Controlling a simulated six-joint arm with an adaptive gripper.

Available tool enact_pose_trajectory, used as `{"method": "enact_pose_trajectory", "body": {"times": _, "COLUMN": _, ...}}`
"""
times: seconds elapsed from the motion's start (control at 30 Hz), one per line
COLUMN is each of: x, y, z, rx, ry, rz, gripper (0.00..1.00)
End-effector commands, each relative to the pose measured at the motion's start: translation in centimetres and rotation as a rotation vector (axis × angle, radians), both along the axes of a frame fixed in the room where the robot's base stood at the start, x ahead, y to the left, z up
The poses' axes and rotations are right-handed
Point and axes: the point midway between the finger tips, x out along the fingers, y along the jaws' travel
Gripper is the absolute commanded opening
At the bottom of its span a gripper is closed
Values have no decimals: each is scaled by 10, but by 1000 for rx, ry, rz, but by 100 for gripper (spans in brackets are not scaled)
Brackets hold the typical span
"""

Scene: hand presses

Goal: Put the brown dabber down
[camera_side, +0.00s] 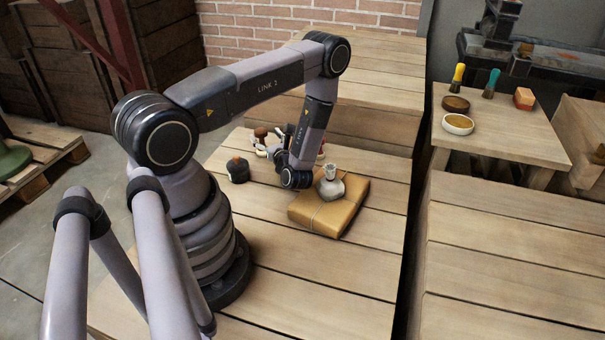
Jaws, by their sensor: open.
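A dabber with a brown knob (261,132) shows at the far side of the wooden table, right at my gripper. My gripper (260,148) points to the left and away from the camera, low over the table, and is open. Its fingers are small in the picture and partly hidden by my wrist. The dabber's lower part is hidden behind the fingers, so I cannot tell whether it touches them or the table.
A tan tied parcel (325,212) with a pale grey knobbed object (330,186) on it lies right of my wrist. A dark round pot (238,170) stands left of my gripper. A side table (500,137) at right holds small dishes and tools. The front boards are clear.

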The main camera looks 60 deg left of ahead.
Motion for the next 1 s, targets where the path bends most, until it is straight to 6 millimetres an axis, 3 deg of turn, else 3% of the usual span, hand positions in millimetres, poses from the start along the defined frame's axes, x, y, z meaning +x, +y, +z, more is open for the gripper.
{"method": "enact_pose_trajectory", "body": {"times": 0.07, "x": 2, "y": -20, "z": 0, "rx": -1, "ry": 2, "rz": -9, "gripper": 67}}
{"method": "enact_pose_trajectory", "body": {"times": 0.3, "x": 0, "y": -18, "z": 50, "rx": 1, "ry": -4, "rz": 1, "gripper": 67}}
{"method": "enact_pose_trajectory", "body": {"times": 0.57, "x": 1, "y": -17, "z": 83, "rx": 7, "ry": -27, "rz": 29, "gripper": 67}}
{"method": "enact_pose_trajectory", "body": {"times": 0.67, "x": -1, "y": -19, "z": 117, "rx": 21, "ry": -99, "rz": 116, "gripper": 67}}
{"method": "enact_pose_trajectory", "body": {"times": 0.77, "x": -12, "y": -28, "z": 164, "rx": 14, "ry": -224, "rz": 258, "gripper": 67}}
{"method": "enact_pose_trajectory", "body": {"times": 0.9, "x": -39, "y": -54, "z": 221, "rx": -69, "ry": -447, "rz": 476, "gripper": 67}}
{"method": "enact_pose_trajectory", "body": {"times": 1.0, "x": -59, "y": -80, "z": 247, "rx": -180, "ry": -618, "rz": 613, "gripper": 67}}
